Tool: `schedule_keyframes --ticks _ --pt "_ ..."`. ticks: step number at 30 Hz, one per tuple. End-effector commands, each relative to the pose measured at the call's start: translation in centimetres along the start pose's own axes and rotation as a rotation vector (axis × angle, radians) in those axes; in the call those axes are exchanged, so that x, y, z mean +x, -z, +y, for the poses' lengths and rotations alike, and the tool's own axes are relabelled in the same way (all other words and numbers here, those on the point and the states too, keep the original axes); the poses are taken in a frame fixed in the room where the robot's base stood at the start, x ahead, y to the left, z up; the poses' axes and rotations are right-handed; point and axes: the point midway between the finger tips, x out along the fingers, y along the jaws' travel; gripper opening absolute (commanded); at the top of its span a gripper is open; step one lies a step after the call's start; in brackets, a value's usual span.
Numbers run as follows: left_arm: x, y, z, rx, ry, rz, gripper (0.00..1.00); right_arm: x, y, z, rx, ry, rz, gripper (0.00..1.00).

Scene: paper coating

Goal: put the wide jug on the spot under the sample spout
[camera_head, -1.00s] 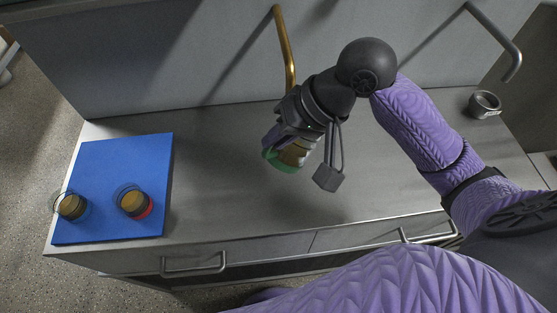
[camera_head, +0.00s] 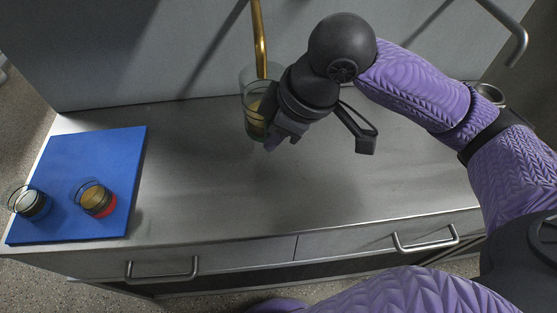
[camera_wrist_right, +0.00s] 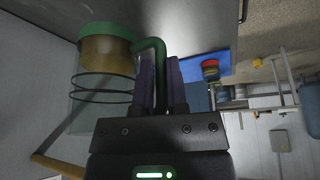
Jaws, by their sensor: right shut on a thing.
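The wide jug (camera_head: 254,122) is clear glass with amber liquid inside. In the right wrist view it (camera_wrist_right: 105,75) shows a green base and a green handle. My right gripper (camera_head: 275,138) is shut on that handle; its fingers (camera_wrist_right: 161,85) also show in the right wrist view. The jug looks upright at the back of the counter. The brass spout (camera_head: 259,40) comes down from the wall, and its end overlaps the jug's mouth in the head view. I cannot tell whether the jug's base touches the counter. The spot beneath is hidden. My left gripper is not in view.
A grey spout (camera_head: 512,30) and a metal ring-like thing (camera_head: 490,93) are at the right. The counter's middle is clear.

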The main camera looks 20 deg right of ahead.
Motion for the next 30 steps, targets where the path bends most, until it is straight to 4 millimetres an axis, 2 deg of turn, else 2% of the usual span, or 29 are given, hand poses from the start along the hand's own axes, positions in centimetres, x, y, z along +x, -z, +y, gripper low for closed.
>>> schedule_keyframes --ticks 1,3,10,20,21,26,30 --pt "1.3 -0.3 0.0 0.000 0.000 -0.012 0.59 1.9 -0.9 -0.1 0.003 0.006 -0.006 0.00" --pt "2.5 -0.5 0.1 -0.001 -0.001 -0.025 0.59 3.7 -1.7 -0.1 0.004 0.007 -0.006 0.00" --pt "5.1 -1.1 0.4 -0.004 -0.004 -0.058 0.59 7.8 -3.5 -0.2 0.006 0.005 -0.005 0.00" --pt "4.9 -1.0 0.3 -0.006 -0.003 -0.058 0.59 7.9 -3.5 -0.2 0.006 0.002 -0.001 0.00" --pt "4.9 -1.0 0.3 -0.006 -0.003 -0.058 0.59 8.0 -3.5 -0.2 0.006 0.002 -0.002 0.19" --pt "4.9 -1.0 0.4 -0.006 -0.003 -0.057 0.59 8.0 -3.5 -0.2 0.006 0.002 -0.001 0.52" --pt "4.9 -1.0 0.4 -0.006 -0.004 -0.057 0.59 8.0 -3.5 -0.2 0.006 0.002 -0.001 0.52"
